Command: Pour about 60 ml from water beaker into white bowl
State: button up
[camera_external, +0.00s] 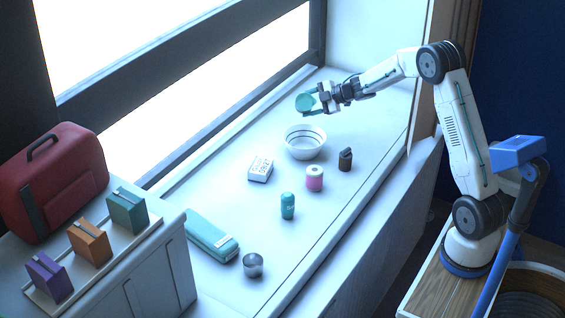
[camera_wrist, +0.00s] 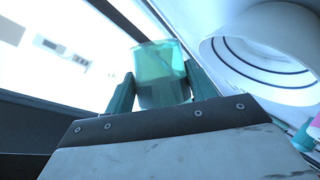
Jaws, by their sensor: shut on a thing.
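The water beaker (camera_external: 304,103) is a teal, see-through cup. My gripper (camera_external: 318,100) is shut on it and holds it in the air above the white sill, up and slightly left of the white bowl in the outside view. The beaker looks tilted there. In the wrist view the beaker (camera_wrist: 160,72) sits between the two teal fingers (camera_wrist: 158,88). The white bowl (camera_external: 305,147) with dark rings stands upright on the sill; its inside bottom looks empty. In the wrist view the bowl (camera_wrist: 225,62) is at the upper right, apart from the beaker. The water level is unclear.
Near the bowl stand a white labelled box (camera_external: 260,170), a pink-and-white jar (camera_external: 314,179) and a dark brown item (camera_external: 345,159). A teal bottle (camera_external: 288,206), teal case (camera_external: 211,236) and metal cup (camera_external: 253,265) are farther forward. The window frame (camera_external: 190,75) runs behind.

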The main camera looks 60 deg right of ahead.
aim_at(311, 103)
jog(key=shift+w+d+f+m+g+y, duration=0.15)
jog(key=shift+f+m+g+y, duration=0.15)
jog(key=shift+f+m+g, duration=0.15)
jog(key=shift+w+d+f+m+g+y, duration=0.35)
jog(key=shift+d+m+y, duration=0.2)
jog(key=shift+m, duration=0.1)
jog(key=shift+w+d+f+m+g+y, duration=0.25)
jog(key=shift+d+f+m+y, duration=0.1)
jog(key=shift+d+m+y, duration=0.2)
jog(key=shift+w+d+f+m+g+y, duration=0.15)
jog(key=shift+d+f+m+y, duration=0.2)
jog(key=shift+f, duration=0.7)
jog(key=shift+w+d+f+m+g+y, duration=0.15)
jog(key=shift+f+m, duration=0.25)
jog(key=shift+f, duration=0.7)
jog(key=shift+w+d+f+m+g+y, duration=0.2)
jog(key=shift+f+m+y, duration=0.15)
jog(key=shift+f, duration=0.7)
